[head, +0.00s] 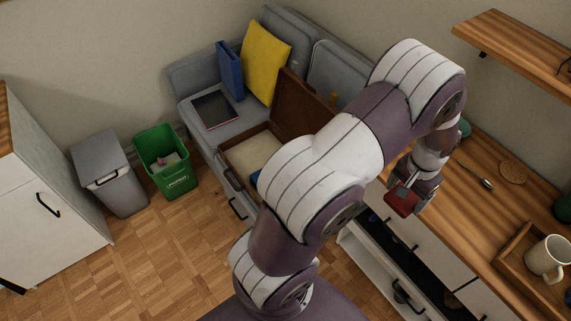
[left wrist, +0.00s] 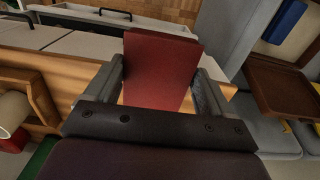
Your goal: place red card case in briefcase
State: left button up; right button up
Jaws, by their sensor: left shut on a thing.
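The red card case (head: 401,202) is held in my left gripper (head: 411,193) above the front edge of the wooden desk. In the left wrist view the red card case (left wrist: 161,68) stands between the two fingers of my left gripper (left wrist: 160,88), which are shut on it. The brown briefcase (head: 231,152) lies open on the grey sofa, with its lid raised and a pale lining. Part of it is hidden behind my left arm; a blue thing (head: 255,177) shows at its edge. In the left wrist view the briefcase (left wrist: 283,92) shows at the right. My right gripper is not visible.
A yellow cushion (head: 264,62), blue binder (head: 230,70) and dark folder (head: 215,110) are on the sofa. A green bin (head: 178,184) and grey bin (head: 122,191) stand on the floor. The desk (head: 477,208) holds a tray (head: 515,257) with a white mug (head: 546,257).

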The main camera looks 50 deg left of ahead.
aim_at(251, 155)
jog(key=k+j+z, duration=0.25)
jog(key=j, duration=0.5)
jog(key=k+j+z, duration=0.25)
jog(key=k+j, duration=0.3)
jog(key=j, duration=0.15)
jog(key=k+j+z, duration=0.25)
jog(key=k+j, duration=0.25)
jog(key=j+z, duration=0.35)
jog(key=j, duration=1.75)
